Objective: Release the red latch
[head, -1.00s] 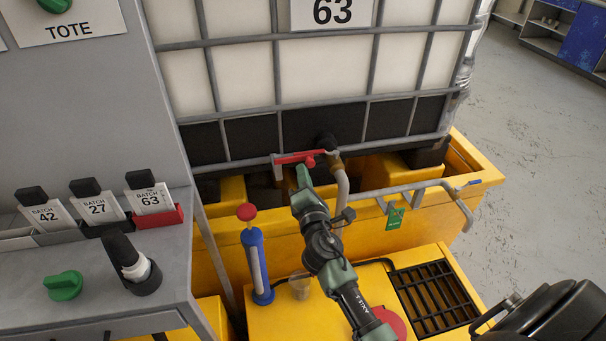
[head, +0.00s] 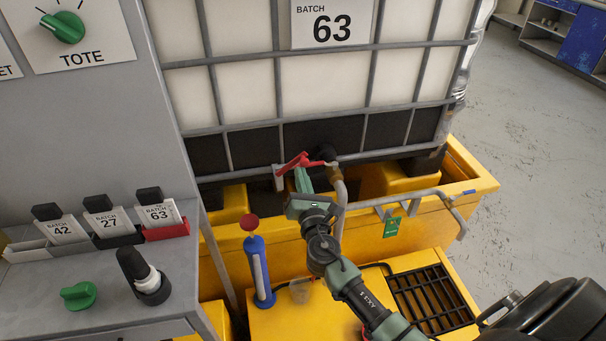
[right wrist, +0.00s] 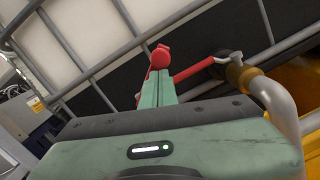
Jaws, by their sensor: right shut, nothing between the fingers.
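The red latch (head: 296,163) sits by the outlet valve at the foot of the caged tote (head: 240,91). It is tilted, its upper end leaning right, and a red bar (head: 322,163) runs from it toward the brass fitting. In the right wrist view the latch shows as a rounded red head (right wrist: 160,57) just beyond the fingertips, with the red bar (right wrist: 196,70) to its right. My right gripper (head: 302,172) is shut and empty, its tips right at the latch from below. Whether they touch is unclear. My left gripper is out of view.
A grey outlet pipe (head: 339,200) bends down close beside my right gripper. A yellow bund (head: 270,255) surrounds the tote base, with a pipe rail (head: 410,196) at right. A blue hand pump (head: 259,270) stands left of my arm. Batch cards stand on the grey console (head: 80,255).

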